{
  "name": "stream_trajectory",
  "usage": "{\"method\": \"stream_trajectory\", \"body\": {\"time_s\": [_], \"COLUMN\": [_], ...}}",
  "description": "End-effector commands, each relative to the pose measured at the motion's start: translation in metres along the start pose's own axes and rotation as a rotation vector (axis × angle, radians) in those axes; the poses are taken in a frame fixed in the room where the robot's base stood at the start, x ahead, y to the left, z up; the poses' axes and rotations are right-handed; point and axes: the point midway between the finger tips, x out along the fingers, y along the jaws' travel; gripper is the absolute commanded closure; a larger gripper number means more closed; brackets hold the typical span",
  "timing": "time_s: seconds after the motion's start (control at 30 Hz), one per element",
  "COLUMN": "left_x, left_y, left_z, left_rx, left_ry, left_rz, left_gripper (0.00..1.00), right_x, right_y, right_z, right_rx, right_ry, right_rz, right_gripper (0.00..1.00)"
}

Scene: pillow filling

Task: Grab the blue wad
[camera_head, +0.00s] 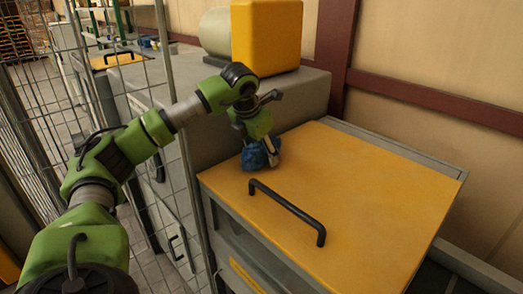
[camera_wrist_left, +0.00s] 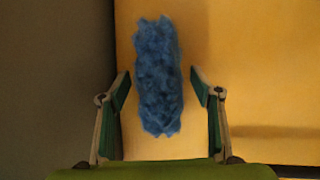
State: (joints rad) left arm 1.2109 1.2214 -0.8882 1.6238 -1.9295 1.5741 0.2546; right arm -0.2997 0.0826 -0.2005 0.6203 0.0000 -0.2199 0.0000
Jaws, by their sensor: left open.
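The blue wad (camera_head: 254,157) lies on the yellow lid (camera_head: 350,190) near its back left corner. In the left wrist view the wad (camera_wrist_left: 158,75) is a long fluffy piece, upright in the picture. My left gripper (camera_head: 262,154) points down at it from above, and its fingers hide part of it in the head view. In the left wrist view my left gripper (camera_wrist_left: 162,88) is open, with one finger on each side of the wad's lower half. Gaps show between both fingers and the wad. My right gripper is not in view.
A black handle (camera_head: 288,210) stands up from the lid's front left. A grey machine (camera_head: 295,100) with a yellow box (camera_head: 266,38) rises behind the wad. A wire fence (camera_head: 160,130) stands at the left. The lid's right side is clear.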

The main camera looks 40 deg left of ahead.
Motion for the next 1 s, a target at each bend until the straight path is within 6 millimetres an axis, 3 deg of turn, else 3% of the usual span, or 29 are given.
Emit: {"method": "stream_trajectory", "body": {"time_s": [0.1, 0.27, 0.67, 1.0], "left_x": [0.0, 0.0, -0.006, -0.065], "left_y": [0.0, 0.0, 0.001, 0.009], "left_z": [0.0, 0.0, 0.004, 0.029], "left_rx": [0.0, 0.0, 0.0, -0.001], "left_ry": [0.0, 0.0, -0.004, -0.007], "left_rz": [0.0, 0.0, 0.0, -0.001], "left_gripper": [0.41, 0.83, 0.84, 0.84], "right_x": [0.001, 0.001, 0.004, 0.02], "right_y": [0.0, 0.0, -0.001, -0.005], "right_z": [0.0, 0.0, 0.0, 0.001], "right_rx": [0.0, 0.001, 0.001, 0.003], "right_ry": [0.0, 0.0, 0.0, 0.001], "right_rz": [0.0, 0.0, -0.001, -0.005], "right_gripper": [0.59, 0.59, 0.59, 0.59]}}
